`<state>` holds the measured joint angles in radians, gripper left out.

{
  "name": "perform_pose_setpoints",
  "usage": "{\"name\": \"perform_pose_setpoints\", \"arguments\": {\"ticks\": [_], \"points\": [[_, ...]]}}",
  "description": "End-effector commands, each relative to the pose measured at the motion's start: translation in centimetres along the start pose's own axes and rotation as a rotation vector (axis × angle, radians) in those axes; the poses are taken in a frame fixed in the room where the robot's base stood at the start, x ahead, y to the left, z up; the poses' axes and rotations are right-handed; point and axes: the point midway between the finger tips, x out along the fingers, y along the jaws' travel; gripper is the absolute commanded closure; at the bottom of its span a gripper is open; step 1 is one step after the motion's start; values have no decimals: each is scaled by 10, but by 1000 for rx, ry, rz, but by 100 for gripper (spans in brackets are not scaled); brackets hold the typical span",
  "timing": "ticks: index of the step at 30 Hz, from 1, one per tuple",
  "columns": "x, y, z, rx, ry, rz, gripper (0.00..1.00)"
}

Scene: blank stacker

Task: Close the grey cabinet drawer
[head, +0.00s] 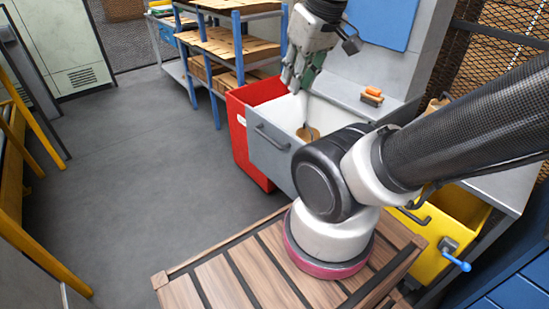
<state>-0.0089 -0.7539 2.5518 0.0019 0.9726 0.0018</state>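The grey drawer (268,152) stands pulled out from under the grey worktop, its pale inside showing. A dark bar handle (272,137) is on its front face. A round brown item (308,133) is visible inside, partly behind my arm. My gripper (296,86) points down over the open drawer, beyond the front panel and apart from the handle. Its fingers look close together, but the gap between them is unclear. I see nothing held in it. My arm hides the right part of the drawer.
Orange and brown blocks (372,94) lie on the worktop. Shelves with cartons (225,45) stand behind. The floor at left is clear.

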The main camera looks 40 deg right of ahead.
Motion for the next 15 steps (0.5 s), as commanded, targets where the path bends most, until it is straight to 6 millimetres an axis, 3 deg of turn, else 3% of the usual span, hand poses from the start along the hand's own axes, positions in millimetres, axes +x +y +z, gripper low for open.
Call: {"name": "perform_pose_setpoints", "arguments": {"ticks": [5, 9, 15], "points": [[31, -9, 0, -43, -143, -13, 100], [70, -15, -5, -115, -328, 4, 100], [128, -9, -20, -308, -561, 99, 100]]}}
